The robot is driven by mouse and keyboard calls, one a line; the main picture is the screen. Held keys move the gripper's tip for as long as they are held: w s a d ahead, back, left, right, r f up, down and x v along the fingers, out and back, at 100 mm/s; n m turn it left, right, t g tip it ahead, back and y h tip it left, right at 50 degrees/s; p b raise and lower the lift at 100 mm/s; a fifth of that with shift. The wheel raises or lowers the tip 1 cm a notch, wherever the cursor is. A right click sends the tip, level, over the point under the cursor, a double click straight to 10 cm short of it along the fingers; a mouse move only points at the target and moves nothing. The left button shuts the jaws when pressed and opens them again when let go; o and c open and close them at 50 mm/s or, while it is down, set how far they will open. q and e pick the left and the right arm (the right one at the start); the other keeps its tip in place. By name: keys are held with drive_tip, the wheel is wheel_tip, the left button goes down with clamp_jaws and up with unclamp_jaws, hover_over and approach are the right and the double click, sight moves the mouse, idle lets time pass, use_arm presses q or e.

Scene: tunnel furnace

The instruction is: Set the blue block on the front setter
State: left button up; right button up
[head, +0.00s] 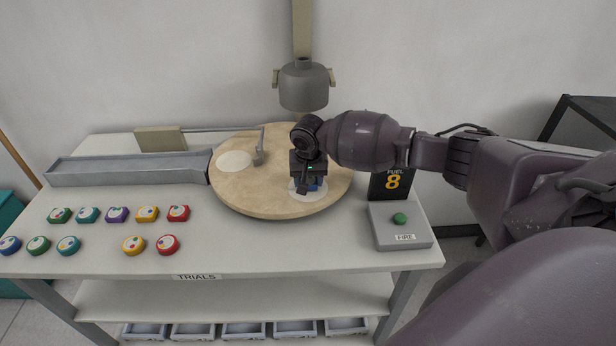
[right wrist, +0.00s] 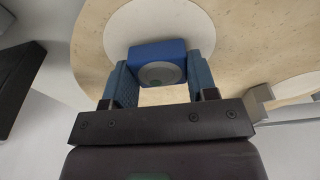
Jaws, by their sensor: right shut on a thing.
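The blue block (head: 316,185) is at the front white round setter (head: 309,196) on the beige turntable (head: 252,195). My right gripper (head: 308,184) points down over this setter and is shut on the block. In the right wrist view the blue block (right wrist: 157,52) sits between the two fingers of my right gripper (right wrist: 158,80), with the white setter (right wrist: 201,22) behind it. I cannot tell whether the block touches the setter or is just above it. A second white setter (head: 234,161) lies bare at the turntable's left. My left gripper is not in view.
A grey burner head (head: 303,88) hangs over the turntable's back. A metal arm (head: 259,150) reaches over the turntable beside the left setter. A grey chute (head: 130,168) and several coloured blocks (head: 117,214) are at left. The FIRE button box (head: 402,228) and fuel display (head: 392,184) are at right.

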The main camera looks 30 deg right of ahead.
drive_tip(key=shift+f, duration=0.35)
idle(0.5)
drive_tip(key=o, duration=1)
drive_tip(key=r, duration=0.3)
drive_tip(key=s+r+p, duration=0.1)
drive_tip(key=r, duration=0.6)
drive_tip(key=shift+s+a+r, duration=0.15)
drive_tip(key=shift+a+r, duration=0.2)
drive_tip(key=shift+a, duration=0.05)
